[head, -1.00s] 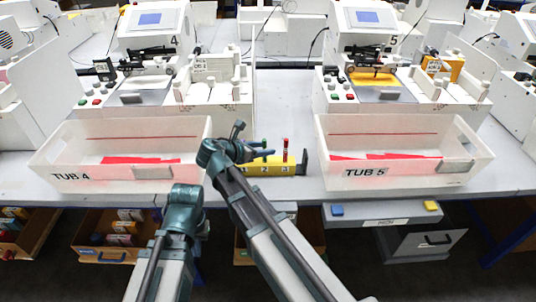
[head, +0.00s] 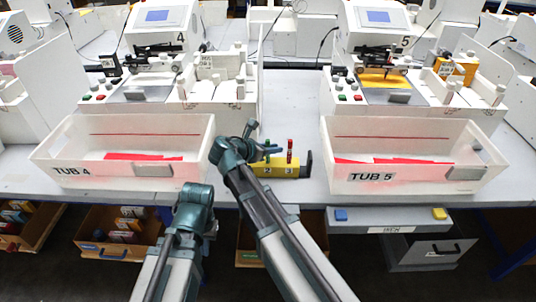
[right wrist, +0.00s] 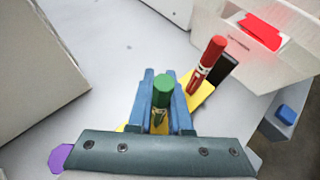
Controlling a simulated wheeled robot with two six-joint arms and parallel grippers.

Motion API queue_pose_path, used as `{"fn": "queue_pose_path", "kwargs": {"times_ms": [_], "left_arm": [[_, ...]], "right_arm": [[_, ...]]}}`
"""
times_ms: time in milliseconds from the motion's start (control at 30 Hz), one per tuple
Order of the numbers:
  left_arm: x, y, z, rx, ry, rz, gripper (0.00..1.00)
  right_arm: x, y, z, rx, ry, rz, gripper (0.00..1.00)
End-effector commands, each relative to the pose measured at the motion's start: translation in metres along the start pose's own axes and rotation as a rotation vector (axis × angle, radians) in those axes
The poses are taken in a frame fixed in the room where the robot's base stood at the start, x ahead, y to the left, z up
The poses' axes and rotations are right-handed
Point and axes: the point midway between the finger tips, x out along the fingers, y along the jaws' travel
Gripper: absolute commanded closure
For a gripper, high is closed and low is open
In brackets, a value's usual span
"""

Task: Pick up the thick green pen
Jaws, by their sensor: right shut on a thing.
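The green-capped pen (right wrist: 162,92) stands between the two blue fingers of my right gripper (right wrist: 160,105) in the right wrist view, and the fingers are shut on it. In the head view its green top (head: 267,144) shows small by my right gripper (head: 272,151). The yellow numbered holder (head: 302,170) is right below; I cannot tell whether the pen is still seated in it. A red pen (right wrist: 207,62) stands upright in the holder beside the green one. My left gripper (head: 208,226) is low in front of the bench; its fingers are not clear.
The white bin TUB 4 (head: 110,172) stands left of the holder and TUB 5 (head: 410,180) right of it. Plotter machines stand behind the bins. A black upright piece (head: 309,162) ends the holder. A purple piece (right wrist: 61,157) shows at the wrist view's lower left.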

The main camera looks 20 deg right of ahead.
Motion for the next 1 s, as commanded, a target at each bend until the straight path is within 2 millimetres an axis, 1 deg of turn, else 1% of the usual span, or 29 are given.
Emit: {"fn": "queue_pose_path", "kwargs": {"times_ms": [267,467,667,900,1000], "left_arm": [[-0.002,0.0,0.0,0.0,0.0,0.0,1.0],[-0.014,-0.001,0.001,0.0,0.0,0.0,1.0],[-0.04,-0.004,0.002,0.0,0.0,0.0,1.0],[-0.078,-0.007,0.005,-0.001,0.0,0.0,1.0],[-0.091,-0.009,0.005,-0.001,0.0,0.0,1.0]], "right_arm": [[-0.001,0.0,0.002,0.0,0.0,0.0,1.0],[-0.007,0.0,0.013,0.0,0.0,0.0,1.0],[-0.019,0.0,0.035,0.0,0.0,0.0,1.0],[-0.038,0.0,0.069,0.0,0.0,0.0,1.0],[-0.044,0.0,0.08,0.0,0.0,0.0,1.0]]}}
